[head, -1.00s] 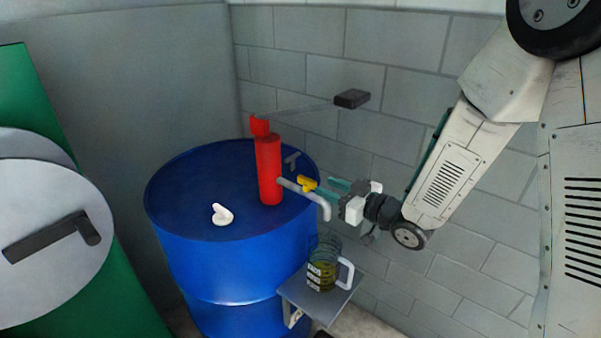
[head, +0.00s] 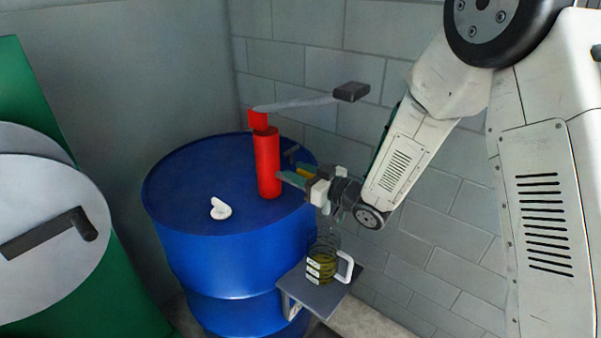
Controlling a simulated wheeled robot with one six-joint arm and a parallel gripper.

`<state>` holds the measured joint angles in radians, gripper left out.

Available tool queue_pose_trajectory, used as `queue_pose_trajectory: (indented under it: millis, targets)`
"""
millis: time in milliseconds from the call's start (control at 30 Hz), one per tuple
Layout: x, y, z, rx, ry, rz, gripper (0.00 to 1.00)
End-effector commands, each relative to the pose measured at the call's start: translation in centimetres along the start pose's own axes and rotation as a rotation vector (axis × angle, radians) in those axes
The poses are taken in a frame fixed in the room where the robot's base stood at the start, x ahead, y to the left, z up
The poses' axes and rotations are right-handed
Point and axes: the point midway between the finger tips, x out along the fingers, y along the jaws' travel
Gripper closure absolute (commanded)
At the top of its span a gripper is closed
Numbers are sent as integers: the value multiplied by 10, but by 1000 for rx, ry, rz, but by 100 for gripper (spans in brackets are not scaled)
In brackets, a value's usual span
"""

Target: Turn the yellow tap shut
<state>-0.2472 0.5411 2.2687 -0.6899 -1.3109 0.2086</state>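The yellow tap (head: 302,173) is on the spout side of the red hand pump (head: 268,165), which stands on a blue drum (head: 205,195). Only a small yellow patch shows. My gripper (head: 287,171) is at the tap, right of the pump body, with its teal fingers apart on either side of the yellow part. I cannot tell whether a finger touches it. The grey spout is mostly hidden behind my gripper. A clear jug (head: 322,264) with yellowish liquid and a white handle stands below, on a small grey shelf (head: 318,297).
The pump's grey lever with a black grip (head: 351,92) reaches out above my gripper. A white cap-like piece (head: 220,209) lies on the drum top. A green drum with a grey lid (head: 48,215) is at left. A grey block wall (head: 440,240) is behind.

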Motion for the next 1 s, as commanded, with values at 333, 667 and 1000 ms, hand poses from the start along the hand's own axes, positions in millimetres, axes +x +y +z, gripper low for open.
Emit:
queue_pose_trajectory:
  millis: [333, 667, 1000]
  targets:
    - [-1, 1, 0, 0, 0, 2, 100]
    - [-1, 1, 0, 1, -1, 73, 100]
    - [-2, 4, 0, 2, -1, 334, 100]
